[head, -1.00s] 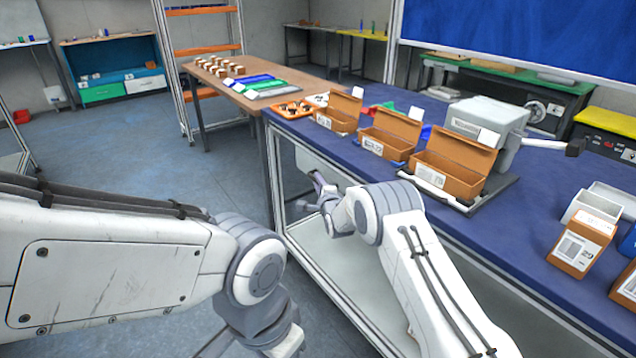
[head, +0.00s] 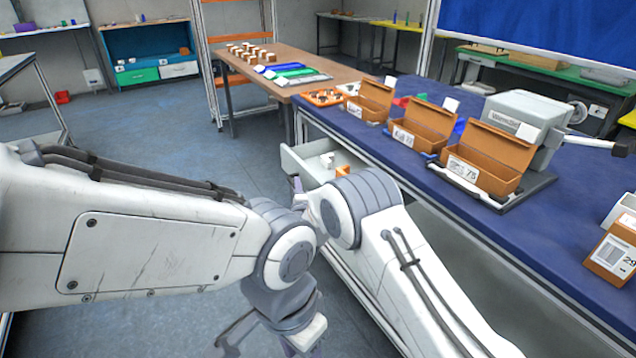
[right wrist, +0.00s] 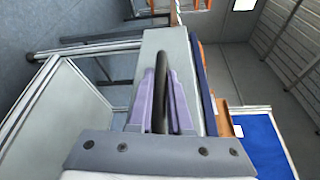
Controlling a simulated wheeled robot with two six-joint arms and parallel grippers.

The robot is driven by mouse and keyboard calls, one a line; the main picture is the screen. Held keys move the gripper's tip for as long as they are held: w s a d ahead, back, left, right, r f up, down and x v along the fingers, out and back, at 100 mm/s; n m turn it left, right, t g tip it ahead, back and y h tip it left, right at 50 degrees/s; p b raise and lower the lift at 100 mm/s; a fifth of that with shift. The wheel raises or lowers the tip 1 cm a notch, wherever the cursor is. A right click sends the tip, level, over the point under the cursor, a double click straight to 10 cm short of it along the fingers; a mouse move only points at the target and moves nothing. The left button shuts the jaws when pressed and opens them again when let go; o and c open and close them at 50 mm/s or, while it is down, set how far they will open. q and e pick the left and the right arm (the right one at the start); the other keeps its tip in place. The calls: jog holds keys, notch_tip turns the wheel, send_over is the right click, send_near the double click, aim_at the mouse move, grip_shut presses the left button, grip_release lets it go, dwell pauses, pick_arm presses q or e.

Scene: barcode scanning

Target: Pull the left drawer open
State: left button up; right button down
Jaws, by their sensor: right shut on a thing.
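The left drawer (head: 296,163) is a light grey box under the blue-topped bench, pulled out from it. Its inside shows, with small white and orange items in it. In the right wrist view, my right gripper (right wrist: 161,110) is shut on the dark curved handle (right wrist: 161,75) of the drawer front (right wrist: 183,60). In the head view the right gripper (head: 298,186) is mostly hidden behind my arms. My left gripper (head: 262,345) hangs low at the bottom of the head view, away from the drawer; its fingers are partly cut off.
Several open cardboard boxes (head: 424,128) and a grey machine (head: 520,125) stand on the blue bench top (head: 480,215). A brown table (head: 330,82) stands behind the bench. The floor (head: 170,135) left of the drawer is clear.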

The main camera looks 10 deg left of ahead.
jog(key=s+a+b, duration=0.1)
jog(key=s+a, duration=0.3)
jog(key=a, duration=0.1)
jog(key=shift+a, duration=0.35)
jog(key=shift+s, duration=0.1)
jog(key=c, duration=0.8)
grip_release()
jog(key=shift+c, duration=0.2)
jog(key=s+d+r, duration=0.3)
jog(key=d+r, duration=0.8)
jog(key=shift+s+p, duration=0.3)
jog(key=shift+s, duration=0.05)
